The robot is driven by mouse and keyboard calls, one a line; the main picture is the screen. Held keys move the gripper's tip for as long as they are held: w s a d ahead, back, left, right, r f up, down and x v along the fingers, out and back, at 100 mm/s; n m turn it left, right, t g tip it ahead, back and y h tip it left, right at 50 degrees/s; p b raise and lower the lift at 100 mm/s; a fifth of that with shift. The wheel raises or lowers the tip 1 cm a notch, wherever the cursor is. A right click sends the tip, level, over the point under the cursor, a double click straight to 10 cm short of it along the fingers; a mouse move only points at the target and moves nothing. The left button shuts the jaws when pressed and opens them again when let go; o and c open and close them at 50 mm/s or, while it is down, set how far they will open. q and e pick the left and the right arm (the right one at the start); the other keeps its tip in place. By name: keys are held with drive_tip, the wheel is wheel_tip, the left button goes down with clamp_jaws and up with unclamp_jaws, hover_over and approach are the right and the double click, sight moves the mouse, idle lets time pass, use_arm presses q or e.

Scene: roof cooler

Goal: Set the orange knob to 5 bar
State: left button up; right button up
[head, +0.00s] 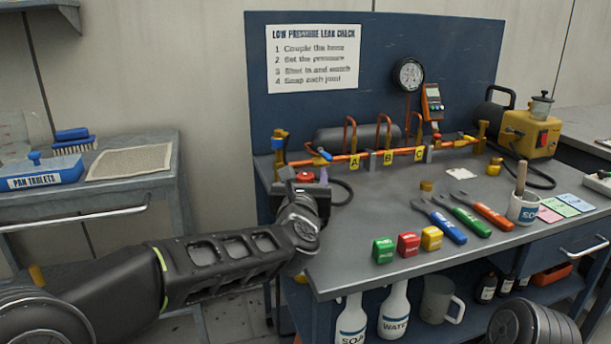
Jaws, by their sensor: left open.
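My left gripper (304,184) is at the left front of the bench, its jaws open near a small red-orange knob-like part (305,177). The gripper partly hides this part, so I cannot tell whether they touch or what its setting is. A round pressure gauge (408,74) hangs on the blue back panel, too small to read. An orange pipe (335,161) with yellow tags A, B and C runs along the back of the bench. My right gripper is out of view.
Green (383,249), red (408,244) and yellow (431,238) blocks stand at the front edge. Coloured-handled wrenches (465,218) and a soap pot (523,208) lie to the right. A yellow pump (528,133) stands at the back right.

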use_arm(q)
clamp_jaws()
idle(0.7)
